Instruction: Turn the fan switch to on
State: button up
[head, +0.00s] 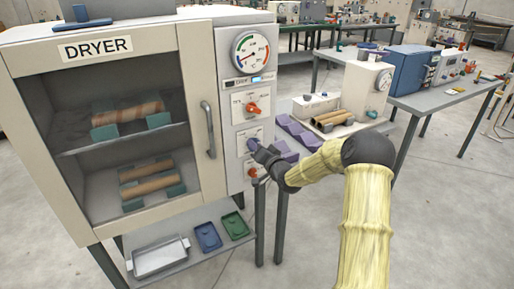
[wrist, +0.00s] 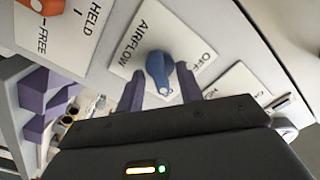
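The dryer (head: 110,50) has a control panel on its right side. A blue knob (wrist: 158,66) sits on a white plate (wrist: 125,62) marked AIRFLOW and OFF; no plate in view reads "fan". In the head view the knob (head: 252,144) is small and partly hidden by my gripper (head: 259,150). In the wrist view my gripper (wrist: 160,88) is open, with its two purple fingers apart on either side of the knob's lower end. Gaps show between the fingers and the knob. The knob's narrow end points down between the fingers, away from the word AIRFLOW.
A round gauge (head: 250,52) tops the panel. The dryer door handle (head: 208,130) stands out to the left. Purple trays (head: 298,132) lie to the right.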

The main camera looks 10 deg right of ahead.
jog(key=shift+s, duration=0.1)
jog(key=b+v, duration=0.1)
jog(key=v, duration=1.6)
jog(key=shift+s, duration=0.1)
